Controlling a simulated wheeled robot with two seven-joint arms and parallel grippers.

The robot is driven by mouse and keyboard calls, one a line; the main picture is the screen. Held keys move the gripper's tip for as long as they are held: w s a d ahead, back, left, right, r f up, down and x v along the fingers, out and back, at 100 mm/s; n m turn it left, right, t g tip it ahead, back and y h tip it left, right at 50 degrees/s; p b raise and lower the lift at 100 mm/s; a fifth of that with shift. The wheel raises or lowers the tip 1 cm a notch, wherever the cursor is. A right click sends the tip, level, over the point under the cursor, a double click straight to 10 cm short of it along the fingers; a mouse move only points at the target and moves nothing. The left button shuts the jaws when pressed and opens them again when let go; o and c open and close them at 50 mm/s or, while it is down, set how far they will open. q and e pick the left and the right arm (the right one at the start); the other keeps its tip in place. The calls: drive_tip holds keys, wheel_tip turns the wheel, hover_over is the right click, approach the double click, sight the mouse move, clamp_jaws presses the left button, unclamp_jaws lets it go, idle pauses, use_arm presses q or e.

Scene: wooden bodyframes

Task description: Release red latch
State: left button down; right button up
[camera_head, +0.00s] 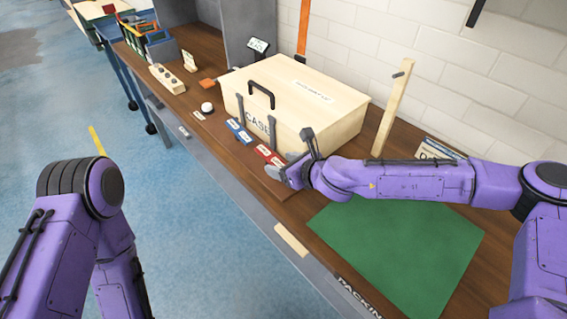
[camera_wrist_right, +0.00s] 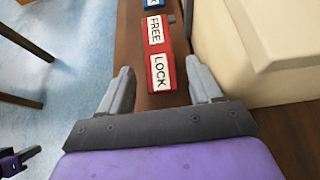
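A cream case (camera_head: 295,98) with a dark handle and the word CASE on its front stands on the brown workbench. A red latch block (camera_head: 268,154) with white labels lies in front of it, and a blue block (camera_head: 238,130) lies farther left. In the right wrist view the red latch (camera_wrist_right: 160,52) shows labels FREE and LOCK; a small grey piece sits at its edge beside FREE. My right gripper (camera_wrist_right: 160,88) is open, its fingers either side of the LOCK end, with no clear contact. In the head view the right gripper (camera_head: 290,172) is beside the red latch.
A green mat (camera_head: 400,250) lies right of the case under my right arm. A wooden post (camera_head: 393,108) stands at the case's right. A white round button (camera_head: 207,107), an orange piece (camera_head: 208,83) and a block with knobs (camera_head: 167,78) lie left.

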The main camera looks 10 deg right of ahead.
drive_tip(key=v, duration=1)
drive_tip(key=shift+s+d, duration=0.15)
drive_tip(key=shift+d, duration=0.05)
drive_tip(key=shift+r, duration=0.1)
drive_tip(key=shift+c, duration=0.5)
